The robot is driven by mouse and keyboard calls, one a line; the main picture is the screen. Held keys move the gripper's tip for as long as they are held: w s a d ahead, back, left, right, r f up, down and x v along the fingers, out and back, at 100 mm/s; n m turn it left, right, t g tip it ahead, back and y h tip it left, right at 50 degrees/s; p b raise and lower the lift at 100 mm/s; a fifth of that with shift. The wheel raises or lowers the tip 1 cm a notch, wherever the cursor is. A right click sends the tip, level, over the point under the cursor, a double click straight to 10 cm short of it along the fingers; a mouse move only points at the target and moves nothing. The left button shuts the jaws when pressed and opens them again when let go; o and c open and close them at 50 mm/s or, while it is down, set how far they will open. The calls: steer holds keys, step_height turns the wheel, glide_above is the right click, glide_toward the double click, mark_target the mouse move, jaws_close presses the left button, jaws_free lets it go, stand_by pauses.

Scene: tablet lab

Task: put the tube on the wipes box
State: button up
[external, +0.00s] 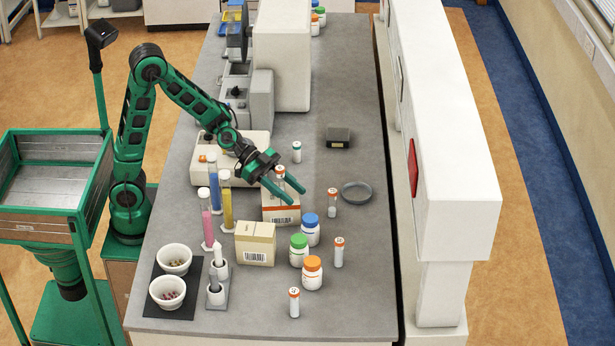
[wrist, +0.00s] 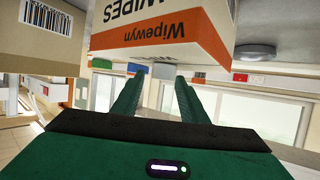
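The wipes box (external: 281,214), white and orange, stands on the grey bench; its lettered face fills the top of the wrist view (wrist: 165,30), which is upside down. My gripper (external: 298,203) is over the box in the external view. Its two green fingers (wrist: 160,78) are spread, with no clear sign of a grasped tube between them. An orange-capped tube (external: 280,171) shows upright in the gap between the fingers, its lower part covered. I cannot tell whether it stands on the box or behind it. Other orange-capped tubes (external: 333,196) stand on the bench.
A beige carton (external: 256,245), bottles with blue (external: 310,230), green (external: 299,251) and orange (external: 312,273) caps, and tall cylinders (external: 226,205) stand near the box. A grey dish (external: 356,192) lies to the right.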

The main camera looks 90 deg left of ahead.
steer(key=shift+r, duration=0.1)
steer(key=v, duration=1.2)
